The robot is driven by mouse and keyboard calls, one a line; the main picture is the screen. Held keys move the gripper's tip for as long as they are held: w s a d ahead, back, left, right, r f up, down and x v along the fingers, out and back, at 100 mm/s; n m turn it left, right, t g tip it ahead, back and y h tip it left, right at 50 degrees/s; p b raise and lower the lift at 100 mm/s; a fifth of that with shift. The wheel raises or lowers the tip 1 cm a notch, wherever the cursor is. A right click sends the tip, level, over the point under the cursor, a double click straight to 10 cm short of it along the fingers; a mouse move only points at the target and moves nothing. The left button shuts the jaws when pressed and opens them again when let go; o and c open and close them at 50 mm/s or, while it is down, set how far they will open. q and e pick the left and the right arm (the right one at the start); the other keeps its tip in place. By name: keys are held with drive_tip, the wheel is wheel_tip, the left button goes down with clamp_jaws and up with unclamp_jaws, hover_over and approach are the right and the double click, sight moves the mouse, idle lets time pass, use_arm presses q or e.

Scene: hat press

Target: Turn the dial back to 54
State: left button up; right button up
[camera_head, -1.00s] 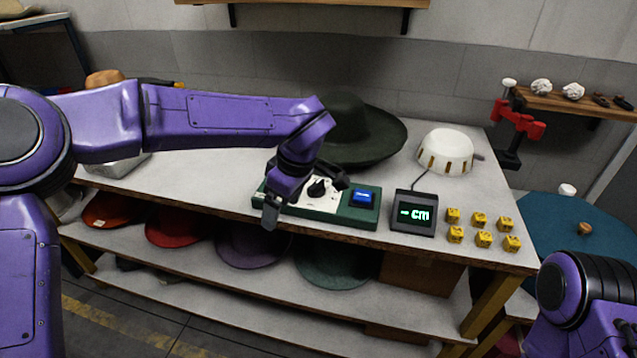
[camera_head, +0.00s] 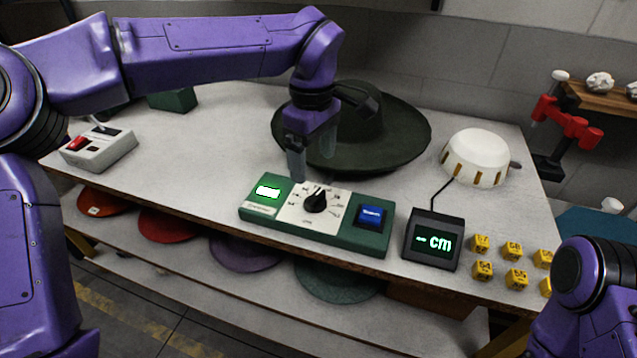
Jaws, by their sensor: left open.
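The black dial (camera_head: 316,202) sits on a white scale plate in the middle of a green control box (camera_head: 345,235) near the table's front edge. The scale numbers are too small to read. A lit green-white screen (camera_head: 268,191) is at the box's left and a blue button (camera_head: 370,215) at its right. My left gripper (camera_head: 297,168) points down behind the dial, slightly to its left, apart from it and empty. It is open. My right arm shows at the lower right, but its gripper is out of view.
A black display (camera_head: 433,240) reading "-- cm" stands right of the box, beside several yellow cubes (camera_head: 482,271). A dark green hat (camera_head: 385,135) lies behind the gripper. A white dome (camera_head: 476,158) is at the back right. A grey box with a red switch (camera_head: 98,148) is at the left.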

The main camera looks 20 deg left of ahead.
sight(317, 196)
use_arm(q)
drive_tip(key=f, duration=0.7)
drive_tip(key=shift+d+f, duration=0.2)
drive_tip(key=shift+d, duration=0.15)
drive_tip(key=shift+a+f, duration=0.1)
drive_tip(key=shift+f, duration=0.45)
drive_tip(key=c, duration=1.1)
